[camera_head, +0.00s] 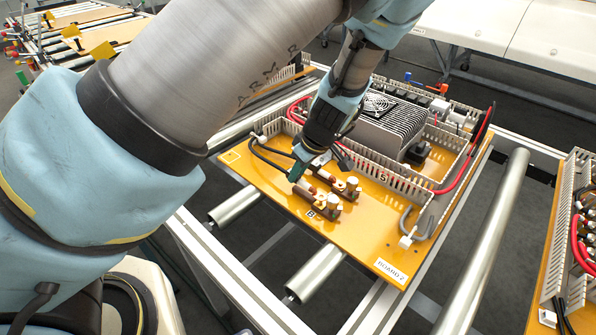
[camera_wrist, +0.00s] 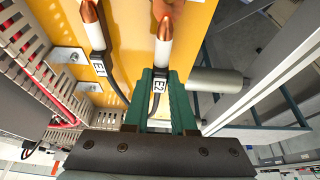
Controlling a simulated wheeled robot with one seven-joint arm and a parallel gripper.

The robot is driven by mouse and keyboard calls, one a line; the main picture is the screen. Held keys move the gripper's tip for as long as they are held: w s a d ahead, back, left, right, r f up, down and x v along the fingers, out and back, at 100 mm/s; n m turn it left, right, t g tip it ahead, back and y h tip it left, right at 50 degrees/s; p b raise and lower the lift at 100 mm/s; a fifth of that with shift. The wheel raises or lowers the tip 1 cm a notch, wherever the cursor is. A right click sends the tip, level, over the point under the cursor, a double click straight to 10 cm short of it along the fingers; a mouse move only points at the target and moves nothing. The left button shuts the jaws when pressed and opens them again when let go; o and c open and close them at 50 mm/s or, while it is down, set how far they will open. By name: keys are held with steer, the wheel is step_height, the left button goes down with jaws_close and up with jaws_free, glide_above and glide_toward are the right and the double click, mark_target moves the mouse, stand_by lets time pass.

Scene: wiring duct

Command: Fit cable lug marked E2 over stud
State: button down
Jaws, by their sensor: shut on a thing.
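My gripper (camera_wrist: 160,104), with green fingers, is shut on the black cable just behind its white marker E2 (camera_wrist: 158,86). The cable's white sleeve and copper lug (camera_wrist: 164,30) point away from the fingers, over the orange board. A second cable marked E1 (camera_wrist: 99,69), with its own copper-tipped end (camera_wrist: 89,12), lies beside it to the left. In the head view my gripper (camera_head: 296,174) is low over the board, at the left end of the front one of two dark blocks (camera_head: 318,204) with copper and white parts. The stud and the lug's eye cannot be made out.
Slotted grey duct (camera_head: 385,180) runs along the board (camera_head: 350,243) behind the blocks. A finned unit with a fan (camera_head: 392,122) stands beyond it. The board's front is mostly bare. Metal rollers (camera_head: 315,273) lie below its edge.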

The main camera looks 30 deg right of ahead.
mark_target(311, 186)
steer(key=shift+f, duration=0.8)
stand_by(0.6)
stand_by(1.4)
steer(key=shift+f, duration=0.15)
stand_by(0.3)
steer(key=c, duration=0.7)
jaws_free()
steer(key=shift+o, duration=0.2)
steer(key=b+v, duration=0.1)
steer(key=v, duration=0.9)
steer(key=shift+s+r, duration=0.2)
steer(key=shift+r, duration=0.15)
steer(key=shift+d, duration=0.1)
